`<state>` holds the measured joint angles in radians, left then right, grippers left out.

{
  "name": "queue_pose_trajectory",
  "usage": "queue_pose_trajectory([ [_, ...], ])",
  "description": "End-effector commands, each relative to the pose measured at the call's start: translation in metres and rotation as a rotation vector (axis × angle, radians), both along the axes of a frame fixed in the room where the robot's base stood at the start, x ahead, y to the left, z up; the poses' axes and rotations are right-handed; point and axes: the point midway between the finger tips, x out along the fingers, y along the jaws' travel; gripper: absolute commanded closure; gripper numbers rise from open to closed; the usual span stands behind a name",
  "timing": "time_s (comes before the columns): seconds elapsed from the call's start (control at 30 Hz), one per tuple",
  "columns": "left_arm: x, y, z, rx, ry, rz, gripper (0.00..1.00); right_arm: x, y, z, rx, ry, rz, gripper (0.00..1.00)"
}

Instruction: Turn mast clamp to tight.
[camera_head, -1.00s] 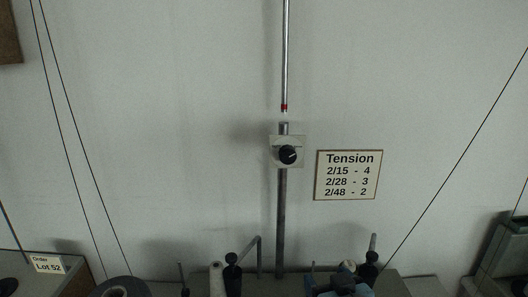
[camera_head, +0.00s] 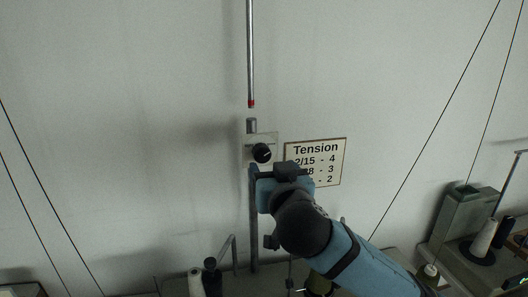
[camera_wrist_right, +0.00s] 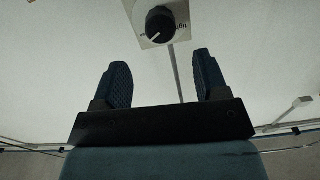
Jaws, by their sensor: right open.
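The mast clamp is a pale plate (camera_head: 249,151) with a round black knob (camera_head: 262,153) on the mast in front of the wall. A short pale mark shows on the knob. In the right wrist view the knob (camera_wrist_right: 160,25) is at the top, with its white line toward the lower left and partly readable lettering on the plate to its right. My right gripper (camera_head: 272,185) is just below the knob in the head view, its fingers partly hidden by its own wrist. In the wrist view the right gripper (camera_wrist_right: 160,65) is open and empty, the knob beyond its fingertips. My left gripper is out of view.
A metal rod (camera_head: 251,55) with a red-marked lower end hangs above the mast. A Tension sign (camera_head: 330,150) is right of the clamp, partly covered by my arm. Spools (camera_head: 195,283) and machine parts (camera_head: 465,220) stand below. Thin threads cross both sides.

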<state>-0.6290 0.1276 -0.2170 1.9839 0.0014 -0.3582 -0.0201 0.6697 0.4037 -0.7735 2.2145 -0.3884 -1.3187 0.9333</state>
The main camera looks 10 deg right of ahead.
Motion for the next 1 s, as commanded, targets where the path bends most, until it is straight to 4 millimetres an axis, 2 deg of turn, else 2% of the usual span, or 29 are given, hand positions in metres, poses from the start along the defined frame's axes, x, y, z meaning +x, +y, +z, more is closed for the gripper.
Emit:
queue_pose_trajectory([
  [0.1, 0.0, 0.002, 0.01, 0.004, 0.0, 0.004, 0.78, 0.026, 0.0, 0.004, -0.003, -0.001, -0.002, 0.33],
  [0.3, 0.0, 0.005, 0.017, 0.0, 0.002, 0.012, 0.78, 0.056, 0.0, 0.002, -0.002, 0.0, -0.001, 0.33],
  [0.5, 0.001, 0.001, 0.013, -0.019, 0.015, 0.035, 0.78, 0.067, 0.0, 0.0, -0.001, 0.0, 0.0, 0.33],
  [0.77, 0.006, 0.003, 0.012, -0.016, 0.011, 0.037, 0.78, 0.068, 0.0, 0.0, 0.0, 0.0, 0.0, 0.33],
  [0.9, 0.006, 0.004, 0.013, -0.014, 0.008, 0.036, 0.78, 0.068, 0.0, 0.0, 0.0, 0.0, 0.0, 0.65],
  [0.97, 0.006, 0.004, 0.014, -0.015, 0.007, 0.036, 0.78, 0.068, 0.0, 0.0, 0.0, 0.0, 0.0, 0.79],
  [1.0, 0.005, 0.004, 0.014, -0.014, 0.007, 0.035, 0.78, 0.068, 0.0, 0.0, 0.0, 0.0, 0.0, 0.82],
])
